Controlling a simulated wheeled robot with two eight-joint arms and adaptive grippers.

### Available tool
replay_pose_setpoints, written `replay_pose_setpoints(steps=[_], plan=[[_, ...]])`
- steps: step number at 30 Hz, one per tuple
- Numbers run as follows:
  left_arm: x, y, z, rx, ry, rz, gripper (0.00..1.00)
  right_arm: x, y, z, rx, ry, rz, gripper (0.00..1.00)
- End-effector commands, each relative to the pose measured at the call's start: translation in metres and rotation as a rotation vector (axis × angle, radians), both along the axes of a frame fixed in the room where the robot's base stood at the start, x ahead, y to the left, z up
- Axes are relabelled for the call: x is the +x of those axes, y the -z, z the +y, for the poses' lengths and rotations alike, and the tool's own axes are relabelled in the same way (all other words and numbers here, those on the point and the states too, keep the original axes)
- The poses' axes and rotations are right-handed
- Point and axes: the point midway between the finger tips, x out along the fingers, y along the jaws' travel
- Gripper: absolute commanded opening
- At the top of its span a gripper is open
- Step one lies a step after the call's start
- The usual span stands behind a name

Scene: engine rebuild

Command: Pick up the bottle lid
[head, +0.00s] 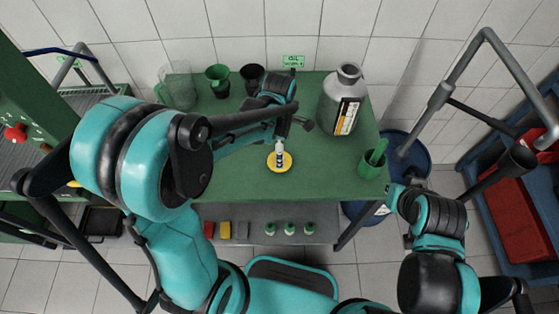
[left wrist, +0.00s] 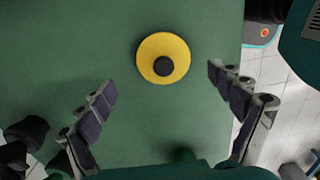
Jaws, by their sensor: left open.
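A round yellow disc with an upright black-and-white piece at its centre, which looks like the bottle lid (head: 286,167), lies on the green table. The lid also shows in the left wrist view (left wrist: 148,58), as a yellow ring around a dark round knob. A large grey bottle (head: 343,97) with a labelled side stands at the right back of the table. My left gripper (head: 296,122) is over the table, just behind the lid. In the left wrist view my left gripper (left wrist: 162,85) is open, its fingers spread apart with nothing between them. My right gripper's fingers do not show.
A green cup (head: 371,165) stands at the table's right edge. A green funnel (head: 218,78), a dark cup (head: 252,75) and a clear container (head: 178,90) stand at the back left. Small bottles sit on the lower shelf (head: 262,213). The green table around the lid is clear.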

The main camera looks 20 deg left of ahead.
Motion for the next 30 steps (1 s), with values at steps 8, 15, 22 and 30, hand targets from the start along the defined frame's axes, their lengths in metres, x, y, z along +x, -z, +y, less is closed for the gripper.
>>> replay_pose_setpoints(steps=[8,15,22,30], plan=[[-0.004,0.042,-0.003,0.000,0.001,-0.001,0.92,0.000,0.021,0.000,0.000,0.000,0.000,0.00],[-0.004,0.041,-0.003,0.000,0.001,-0.001,0.87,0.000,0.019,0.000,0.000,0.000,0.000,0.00],[-0.004,0.041,-0.003,0.000,0.001,-0.001,0.43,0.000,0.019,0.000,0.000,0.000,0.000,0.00],[-0.005,0.042,-0.003,0.000,0.002,-0.001,0.42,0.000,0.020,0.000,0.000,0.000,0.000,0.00]])
